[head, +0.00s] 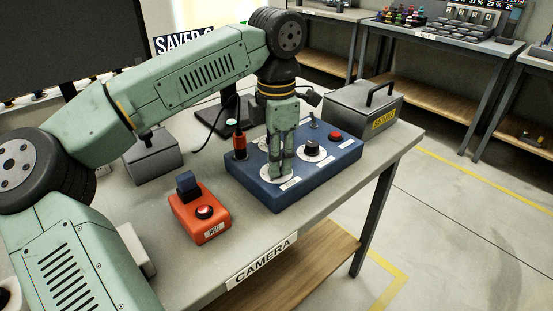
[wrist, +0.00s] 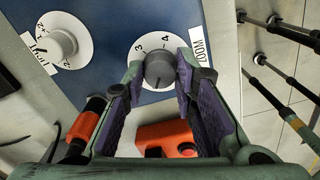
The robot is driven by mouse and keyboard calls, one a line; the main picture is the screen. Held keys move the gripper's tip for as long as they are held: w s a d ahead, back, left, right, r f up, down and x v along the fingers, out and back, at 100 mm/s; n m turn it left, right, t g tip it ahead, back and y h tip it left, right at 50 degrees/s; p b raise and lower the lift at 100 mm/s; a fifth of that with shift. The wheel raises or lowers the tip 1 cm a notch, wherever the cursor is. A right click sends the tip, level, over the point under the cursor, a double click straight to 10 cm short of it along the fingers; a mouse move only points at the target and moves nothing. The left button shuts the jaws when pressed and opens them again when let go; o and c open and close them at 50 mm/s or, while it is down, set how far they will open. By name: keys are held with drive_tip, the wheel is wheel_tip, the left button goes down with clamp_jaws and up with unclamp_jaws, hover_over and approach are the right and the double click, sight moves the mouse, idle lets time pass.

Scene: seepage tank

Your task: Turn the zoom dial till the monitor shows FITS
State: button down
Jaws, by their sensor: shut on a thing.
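The zoom dial (wrist: 158,69) is a grey knob on a white disc with numbers, beside a ZOOM label (wrist: 201,47), on the blue control box (head: 240,177). My gripper (wrist: 160,76) is shut on the knob, with one purple-padded finger on each side. The knob's dark line points down in the wrist view; 3 and 4 show above it. In the head view my gripper (head: 280,174) points down onto the box and hides most of the dial. A monitor (head: 184,41) shows white letters reading SAVED; the rest is hidden behind my arm.
An orange REC box (head: 200,217) stands in front. A grey case (head: 365,108) stands behind right. A large dark screen (head: 65,40) is at left.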

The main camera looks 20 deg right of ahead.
drive_tip(key=shift+n, duration=0.4)
drive_tip(key=c, duration=1.3)
unclamp_jaws()
drive_tip(key=shift+r, duration=0.1)
wheel_tip(320, 180, up, 12)
